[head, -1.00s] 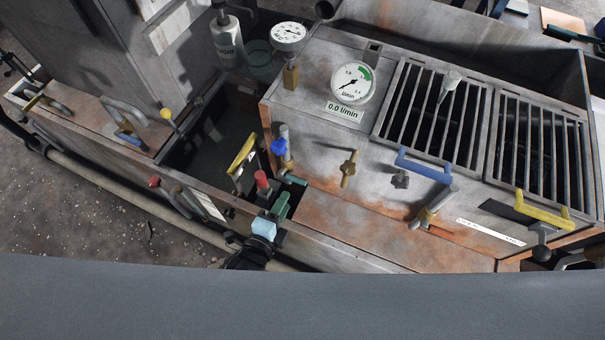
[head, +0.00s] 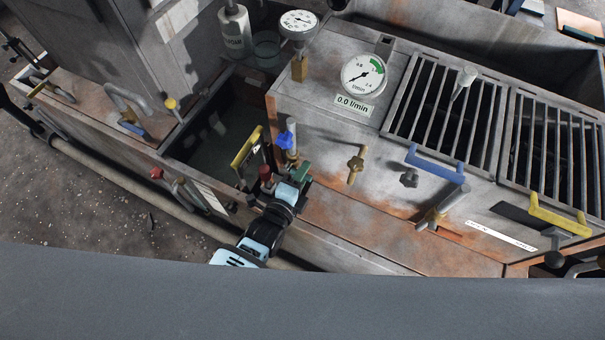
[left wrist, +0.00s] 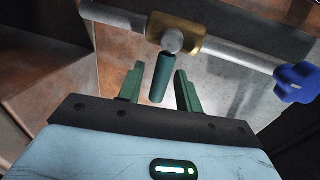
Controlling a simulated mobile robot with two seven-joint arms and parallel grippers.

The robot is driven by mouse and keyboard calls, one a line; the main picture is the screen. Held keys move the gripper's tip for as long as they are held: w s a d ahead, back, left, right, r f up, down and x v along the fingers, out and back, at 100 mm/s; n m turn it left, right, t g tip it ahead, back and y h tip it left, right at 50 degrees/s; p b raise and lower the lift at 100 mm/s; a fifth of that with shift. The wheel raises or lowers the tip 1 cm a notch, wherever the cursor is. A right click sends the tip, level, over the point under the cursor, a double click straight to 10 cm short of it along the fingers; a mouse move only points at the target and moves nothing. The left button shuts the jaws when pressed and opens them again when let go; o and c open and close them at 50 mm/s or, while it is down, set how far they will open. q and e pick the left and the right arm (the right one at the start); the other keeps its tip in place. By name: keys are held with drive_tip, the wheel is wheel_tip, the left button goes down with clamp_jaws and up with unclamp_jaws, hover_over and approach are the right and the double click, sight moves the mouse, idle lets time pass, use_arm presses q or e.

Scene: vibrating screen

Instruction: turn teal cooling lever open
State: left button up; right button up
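The teal cooling lever (left wrist: 161,78) is a short dark-teal handle on a brass valve (left wrist: 175,34) in a grey pipe. It points toward the camera in the left wrist view. My left gripper (left wrist: 158,70) is open, with one green finger on each side of the lever and a visible gap on both sides. In the head view my left gripper (head: 302,172) is at the valve below the blue handle (head: 286,141), and it hides most of the lever. The flow gauge (head: 363,75) has a label (head: 354,104) reading 0.0 l/min. My right gripper is not in view.
A blue knob (left wrist: 297,82) sits at the right end of the pipe. A red-capped part (head: 265,173) and a yellow handle (head: 246,146) stand close left of my gripper. A brass valve (head: 356,166) and a blue bar handle (head: 436,164) are to the right on the machine's face.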

use_arm(q)
drive_tip(key=shift+w, duration=0.15)
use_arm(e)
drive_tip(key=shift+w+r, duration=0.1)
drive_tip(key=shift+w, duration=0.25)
use_arm(q)
drive_tip(key=shift+c, duration=0.4)
clamp_jaws()
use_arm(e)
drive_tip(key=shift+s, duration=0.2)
